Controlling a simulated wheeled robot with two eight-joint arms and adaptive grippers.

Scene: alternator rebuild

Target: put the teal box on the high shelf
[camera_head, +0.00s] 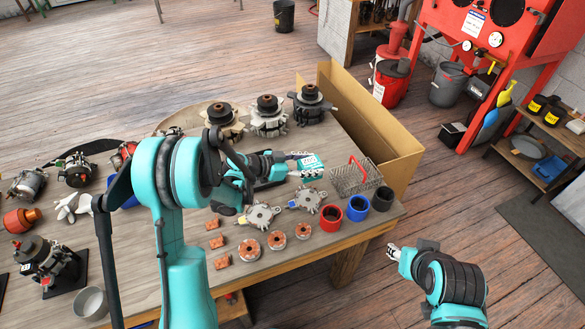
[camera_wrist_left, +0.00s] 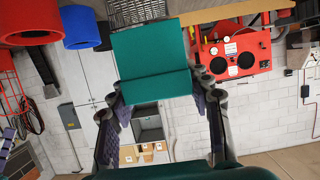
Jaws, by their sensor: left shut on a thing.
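The teal box (camera_head: 311,160) is held over the right part of the workbench, beside the wire basket. In the left wrist view the teal box (camera_wrist_left: 150,60) fills the upper middle, between the two fingers. My left gripper (camera_head: 304,166) is shut on it; the fingers also show on both sides in the left wrist view (camera_wrist_left: 160,95). I cannot tell whether the box touches the bench top. My right gripper (camera_head: 394,251) is low, in front of the bench's right corner, away from the box; its finger gap is unclear. I cannot make out a high shelf with certainty.
The wire basket (camera_head: 357,178) stands close right of the box, with a cardboard box (camera_head: 400,140) behind it. Red (camera_head: 331,217), blue (camera_head: 357,207) and black (camera_head: 383,198) rings, rotors and alternator parts crowd the bench (camera_head: 300,262). A red cabinet (camera_head: 470,45) stands at the back right.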

